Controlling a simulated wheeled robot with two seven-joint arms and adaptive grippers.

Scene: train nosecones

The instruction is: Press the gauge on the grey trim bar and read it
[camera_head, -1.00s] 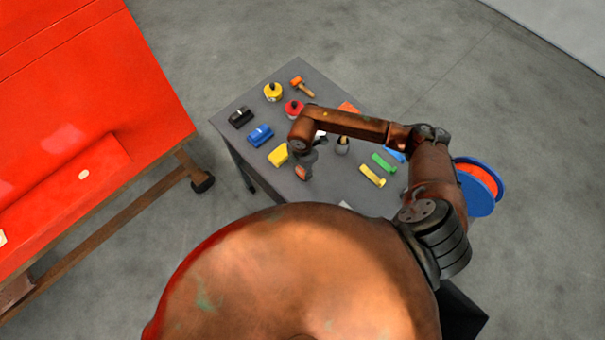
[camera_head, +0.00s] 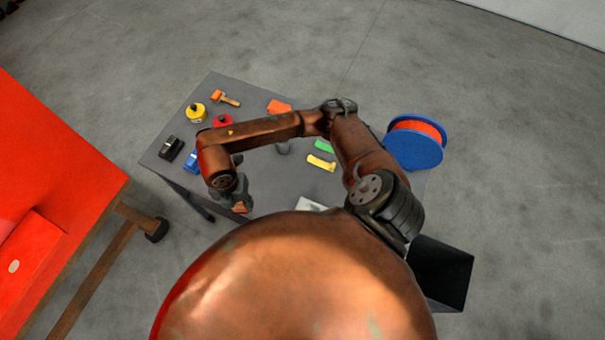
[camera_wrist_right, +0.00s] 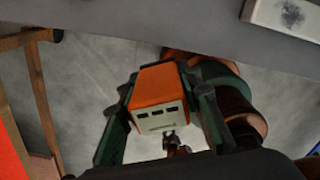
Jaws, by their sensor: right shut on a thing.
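My right gripper (camera_head: 240,200) hangs by the table's front edge in the head view. It is shut on a small orange box with a pale face and dark slots, which looks like the gauge (camera_wrist_right: 158,86). In the right wrist view the fingers of the right gripper (camera_wrist_right: 167,97) flank the gauge on both sides, with floor behind it. Only a bit of its orange shows in the head view. I cannot make out a grey trim bar in either view. My left gripper is out of view.
The grey table (camera_head: 185,107) holds a black block (camera_head: 171,148), a yellow round item (camera_head: 195,111), a hammer (camera_head: 226,98) and coloured pieces. A blue reel (camera_head: 414,150) stands at its right. A large red panel (camera_head: 50,150) on a wooden stand is at left, with floor between.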

